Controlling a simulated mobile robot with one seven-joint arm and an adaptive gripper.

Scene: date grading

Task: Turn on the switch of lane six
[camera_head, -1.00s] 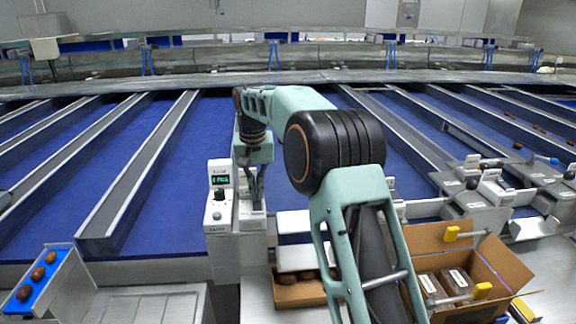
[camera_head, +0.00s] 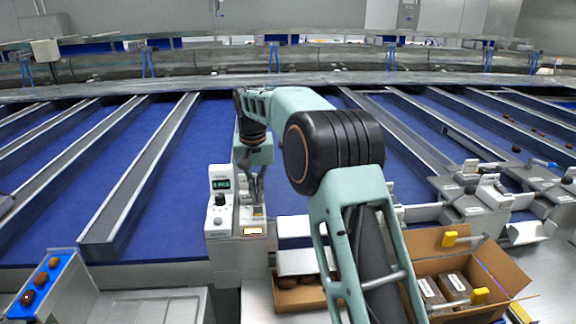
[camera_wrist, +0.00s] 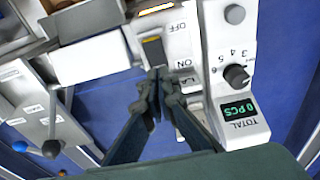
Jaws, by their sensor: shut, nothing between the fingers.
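A white control unit (camera_head: 222,249) stands at the near edge of the blue belt. In the wrist view its rocker switch (camera_wrist: 153,50) lies between the words OFF and ON. An indicator (camera_wrist: 157,8) beyond the OFF end is lit orange-white; it also shows in the head view (camera_head: 252,231). My gripper (camera_wrist: 158,74) is shut and empty, with its tips at the ON end of the switch. I cannot tell whether they touch it. A label starting "LA" is partly hidden by my gripper, so the lane number is not readable.
A dial (camera_wrist: 237,76) and a display (camera_wrist: 238,110) reading "0 PCS" with TOTAL below sit beside the switch. An open cardboard box (camera_head: 505,268) with packs stands at the right. A chute (camera_head: 68,281) with several dates is at the left.

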